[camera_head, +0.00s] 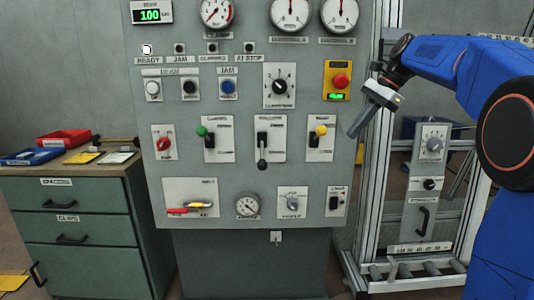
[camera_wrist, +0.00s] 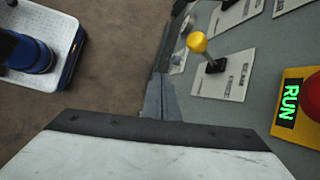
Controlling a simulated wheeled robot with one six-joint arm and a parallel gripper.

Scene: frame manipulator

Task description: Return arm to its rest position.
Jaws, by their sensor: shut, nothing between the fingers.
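My blue arm (camera_head: 435,58) reaches in from the right side of the head view. My gripper (camera_head: 355,132) points down and to the left, just right of the grey control panel's right edge. It is shut and empty, and looks apart from the panel. In the wrist view the gripper's dark fingers (camera_wrist: 160,100) are together, with the panel to their right. A yellow-knobbed lever (camera_wrist: 197,42) and a green RUN display (camera_wrist: 290,103) show there on the panel.
The grey control panel (camera_head: 235,165) carries gauges, switches and levers. A metal frame (camera_head: 372,200) with a smaller panel stands behind my arm. A green drawer cabinet (camera_head: 80,215) stands at the left with red and blue trays. Brown floor (camera_wrist: 110,60) shows beside the panel.

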